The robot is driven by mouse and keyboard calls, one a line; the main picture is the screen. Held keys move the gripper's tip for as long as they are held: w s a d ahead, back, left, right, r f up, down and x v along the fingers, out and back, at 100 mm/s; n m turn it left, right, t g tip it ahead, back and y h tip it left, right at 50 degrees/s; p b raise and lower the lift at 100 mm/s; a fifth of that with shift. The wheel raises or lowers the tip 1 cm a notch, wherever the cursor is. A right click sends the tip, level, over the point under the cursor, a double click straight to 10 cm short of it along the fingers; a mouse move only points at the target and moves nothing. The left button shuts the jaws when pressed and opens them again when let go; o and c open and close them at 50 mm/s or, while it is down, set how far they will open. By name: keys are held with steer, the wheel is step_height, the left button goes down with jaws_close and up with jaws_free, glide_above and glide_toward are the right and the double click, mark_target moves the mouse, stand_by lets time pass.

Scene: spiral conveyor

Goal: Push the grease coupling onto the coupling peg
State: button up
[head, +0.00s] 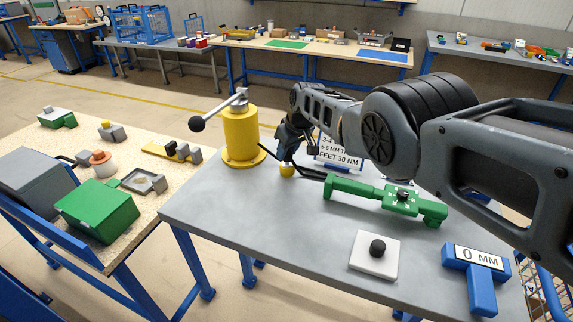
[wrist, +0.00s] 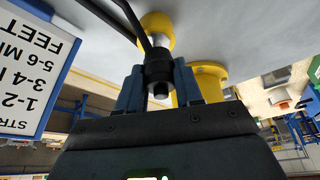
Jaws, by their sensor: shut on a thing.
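My gripper (head: 286,150) is low over the grey table, beside the yellow grease pump. In the wrist view its dark blue fingers (wrist: 160,86) are shut on the grease coupling (wrist: 158,67), a black cylinder with a metal tip. A black hose (wrist: 138,22) leads away from it. A small yellow rounded piece (head: 287,170) sits just below my gripper and shows just beyond the coupling in the wrist view (wrist: 157,30). It may be the coupling peg; I cannot tell whether the coupling touches it. The pump (head: 241,135) has a lever on top.
A white sign (head: 338,153) stands behind my gripper. A green fixture (head: 385,194) lies to the right. Nearer are a white plate with a black knob (head: 363,262) and a blue "0 MM" stand (head: 481,290). The table's front left is clear.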

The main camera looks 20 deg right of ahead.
steer(key=shift+f+b, duration=1.15)
steer(key=shift+b, duration=0.05)
stand_by(1.3)
steer(key=o, duration=1)
steer(key=shift+r, duration=0.2)
steer(key=shift+d+r+p, duration=0.1)
steer(key=shift+r+p, duration=0.25)
steer(key=shift+p, duration=0.2)
steer(key=shift+p+v, duration=0.65)
steer(key=shift+v, duration=2.8)
steer(key=shift+s+f, duration=0.1)
steer(key=shift+s, duration=0.05)
